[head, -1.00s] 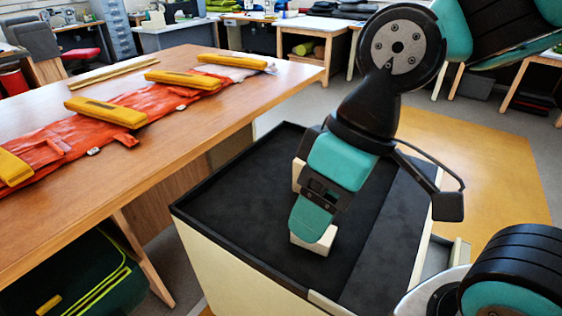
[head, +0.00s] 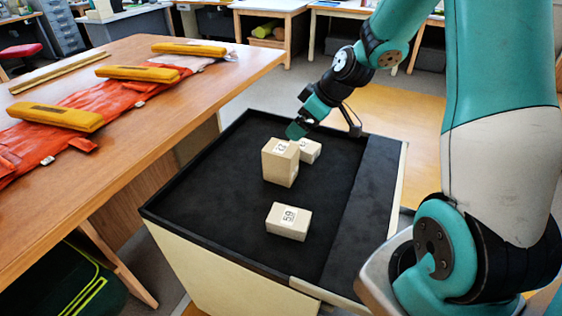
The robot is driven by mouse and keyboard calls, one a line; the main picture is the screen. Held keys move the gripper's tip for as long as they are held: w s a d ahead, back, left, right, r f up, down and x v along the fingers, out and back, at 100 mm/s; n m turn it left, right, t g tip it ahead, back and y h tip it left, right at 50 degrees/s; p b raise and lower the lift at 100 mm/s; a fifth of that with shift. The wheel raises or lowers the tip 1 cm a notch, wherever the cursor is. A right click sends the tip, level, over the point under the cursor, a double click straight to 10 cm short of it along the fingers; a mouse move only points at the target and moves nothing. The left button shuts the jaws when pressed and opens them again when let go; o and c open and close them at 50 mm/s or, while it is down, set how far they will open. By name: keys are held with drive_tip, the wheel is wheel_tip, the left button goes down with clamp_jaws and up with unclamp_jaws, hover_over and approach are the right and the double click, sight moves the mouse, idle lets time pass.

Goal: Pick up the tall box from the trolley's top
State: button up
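The tall box (head: 280,165) is a tan, upright block with a white label on its top. It stands on the trolley's black top (head: 215,190), toward the back. My gripper (head: 296,130) is above and just behind the tall box's top, apart from the box as far as I can see. Its fingers are seen edge-on and small, so their opening cannot be made out. A smaller pale box (head: 309,151) stands close behind and right of the tall box, partly hidden by it. A low box (head: 289,222) marked 59 lies nearer the front.
The trolley top has a raised dark rim and is bare at left and right. A wooden table (head: 175,130) on the left holds an orange textile (head: 85,115) under yellow weights (head: 135,73). Other worktables stand behind.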

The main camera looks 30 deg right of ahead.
sight(282, 148)
drive_tip(key=p+x, duration=0.1)
drive_tip(key=x, duration=0.5)
drive_tip(key=shift+w+a+f, duration=0.1)
drive_tip(key=shift+a+f, duration=0.05)
drive_tip(key=shift+f, duration=0.2)
drive_tip(key=shift+s+p+x, duration=0.15)
drive_tip(key=shift+p+x, duration=0.25)
drive_tip(key=shift+x, duration=0.9)
drive_tip(key=shift+s+p+x, duration=0.15)
drive_tip(key=shift+p+x, duration=0.2)
drive_tip(key=shift+x, duration=1)
drive_tip(key=shift+f, duration=0.15)
drive_tip(key=c, duration=1.3)
drive_tip(key=shift+c, duration=0.2)
